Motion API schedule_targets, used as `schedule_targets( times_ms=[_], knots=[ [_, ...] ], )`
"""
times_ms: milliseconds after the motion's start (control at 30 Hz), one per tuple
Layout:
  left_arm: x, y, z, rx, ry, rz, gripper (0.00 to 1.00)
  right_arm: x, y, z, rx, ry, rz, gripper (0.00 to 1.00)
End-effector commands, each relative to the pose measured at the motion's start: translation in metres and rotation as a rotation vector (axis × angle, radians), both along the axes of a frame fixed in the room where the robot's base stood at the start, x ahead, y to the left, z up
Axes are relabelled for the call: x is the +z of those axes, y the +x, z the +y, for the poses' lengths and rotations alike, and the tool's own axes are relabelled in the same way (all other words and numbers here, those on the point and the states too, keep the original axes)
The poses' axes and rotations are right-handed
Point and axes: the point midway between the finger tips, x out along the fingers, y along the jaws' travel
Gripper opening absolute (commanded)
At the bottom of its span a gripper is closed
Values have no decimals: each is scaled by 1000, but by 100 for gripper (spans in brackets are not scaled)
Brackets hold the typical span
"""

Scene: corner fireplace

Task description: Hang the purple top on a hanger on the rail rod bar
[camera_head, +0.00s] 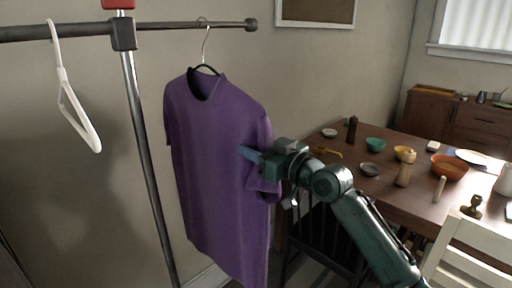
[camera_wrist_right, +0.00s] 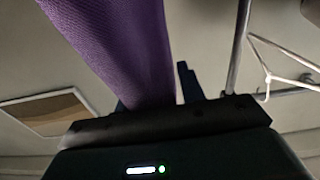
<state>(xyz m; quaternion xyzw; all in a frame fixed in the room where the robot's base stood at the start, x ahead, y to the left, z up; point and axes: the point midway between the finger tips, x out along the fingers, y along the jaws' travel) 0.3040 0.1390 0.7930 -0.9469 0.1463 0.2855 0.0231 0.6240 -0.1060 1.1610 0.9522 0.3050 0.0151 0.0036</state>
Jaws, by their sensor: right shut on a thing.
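The purple top (camera_head: 215,150) is on a hanger (camera_head: 206,45) with a thin metal hook and a dark shoulder part in the collar. The hook's top is level with the rail rod bar (camera_head: 170,27) near its right end and appears to loop over it. The top hangs upright below. My right gripper (camera_head: 250,156) is at the top's right-hand sleeve side, shut on the purple cloth. In the right wrist view, purple cloth (camera_wrist_right: 125,50) runs down between the fingers (camera_wrist_right: 158,98). The hidden fingertip contact is hard to see. My left gripper is not in view.
A white empty hanger (camera_head: 75,105) hangs on the bar at the left. A dark metal post (camera_head: 143,140) with a clamp stands between it and the top. At right are a wooden table (camera_head: 385,195) with several bowls, a dark chair (camera_head: 318,240) and a white chair (camera_head: 470,250).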

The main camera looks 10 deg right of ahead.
Motion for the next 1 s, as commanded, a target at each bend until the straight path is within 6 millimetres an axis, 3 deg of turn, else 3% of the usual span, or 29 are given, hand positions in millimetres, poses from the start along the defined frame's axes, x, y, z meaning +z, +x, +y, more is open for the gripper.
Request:
schedule_targets(
  times_ms=[367,400,700,1000],
  knots=[
    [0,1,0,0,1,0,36,1,0,0,0,1,-3,10],
    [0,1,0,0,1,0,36,1,0,0,0,1,-3,41],
    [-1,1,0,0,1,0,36,0,0,0,0,1,-1,64],
    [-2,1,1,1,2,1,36,-2,-2,-1,0,-2,3,64]
  ],
)
